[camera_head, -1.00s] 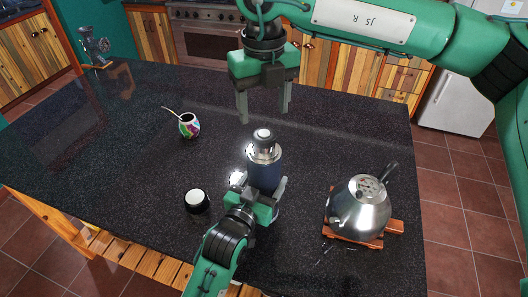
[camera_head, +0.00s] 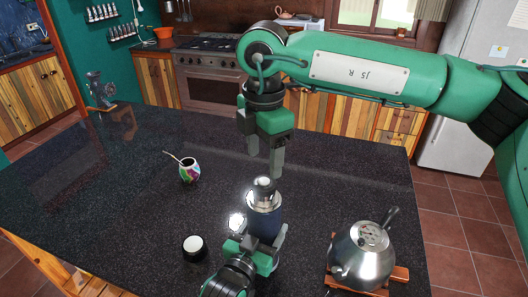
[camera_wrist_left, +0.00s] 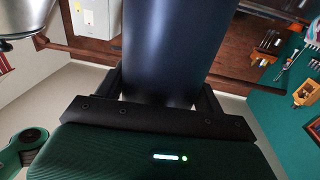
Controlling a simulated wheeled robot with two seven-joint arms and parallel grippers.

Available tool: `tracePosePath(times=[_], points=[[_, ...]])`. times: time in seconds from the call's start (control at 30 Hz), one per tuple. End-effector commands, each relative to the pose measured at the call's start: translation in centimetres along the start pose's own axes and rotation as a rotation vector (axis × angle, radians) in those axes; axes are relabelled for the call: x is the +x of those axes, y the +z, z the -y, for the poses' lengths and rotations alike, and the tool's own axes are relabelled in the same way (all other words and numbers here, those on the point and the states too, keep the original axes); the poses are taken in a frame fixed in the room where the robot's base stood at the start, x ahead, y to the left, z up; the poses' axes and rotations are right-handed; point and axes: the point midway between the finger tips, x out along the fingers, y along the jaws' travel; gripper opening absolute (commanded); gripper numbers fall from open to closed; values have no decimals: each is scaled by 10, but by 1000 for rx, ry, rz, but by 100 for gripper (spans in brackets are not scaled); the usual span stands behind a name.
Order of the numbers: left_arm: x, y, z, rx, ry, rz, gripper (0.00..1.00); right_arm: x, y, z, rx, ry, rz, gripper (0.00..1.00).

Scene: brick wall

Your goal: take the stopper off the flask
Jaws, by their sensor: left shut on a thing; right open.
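The flask (camera_head: 263,225) stands upright on the dark counter, with a dark blue body and a silver neck. Its stopper (camera_head: 263,185), grey and rounded, sits on top. My left gripper (camera_head: 262,241) is shut around the flask's body. In the left wrist view the blue body (camera_wrist_left: 170,45) rises between the left fingers. My right gripper (camera_head: 264,166) is open and points down, just above the stopper. Its fingertips are close to the stopper; whether they touch it I cannot tell.
A steel kettle (camera_head: 362,258) stands on a wooden trivet (camera_head: 399,274) to the right. A small round black container with a white top (camera_head: 194,246) is left of the flask. A colourful gourd cup with a straw (camera_head: 189,171) stands farther back.

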Motion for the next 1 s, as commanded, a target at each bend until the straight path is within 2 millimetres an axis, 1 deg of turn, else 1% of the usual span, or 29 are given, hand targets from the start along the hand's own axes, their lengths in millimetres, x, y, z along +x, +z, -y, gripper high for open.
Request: tracePosePath(times=[0.17, 0.27, 0.6, 0.7, 0.83, 1.0], points=[[0, 1, 0, 0, 0, 2, 6, 2, 0, 0, 76, -1, 0, 63], [0, 1, 0, 0, 0, 2, 6, 11, 0, 0, 84, -2, 0, 63], [0, 1, 0, 0, 0, 3, 6, 62, 0, 0, 83, -2, 0, 63], [0, 1, 0, 0, 0, 3, 6, 72, 0, 0, 83, -1, -1, 63], [0, 1, 0, 0, 0, 3, 6, 79, 0, 0, 83, 0, 1, 63], [0, 1, 0, 0, 0, 3, 6, 80, 0, 0, 83, 0, 0, 63]])
